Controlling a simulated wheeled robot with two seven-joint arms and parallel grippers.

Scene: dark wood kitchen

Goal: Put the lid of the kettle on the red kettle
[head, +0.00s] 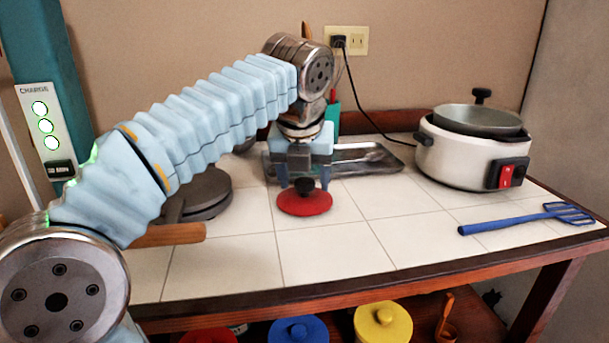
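A round red lid (305,203) with a black knob (305,186) is at the middle of the white tiled counter. It looks flat on the tiles, though its underside is hidden. My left gripper (305,182) points down directly over the lid, with one blue finger on each side of the knob. The fingers look apart from the knob, with small gaps. I cannot make out a red kettle; my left arm covers part of the counter's back. My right gripper is not in view.
A metal tray (365,158) lies behind the gripper. A white cooker (455,160) with a pan on top and a blue slotted spatula (520,218) are at right. A dark pan (205,195) is at left. Lidded pots, including a yellow one (383,322), stand below. The front-middle tiles are clear.

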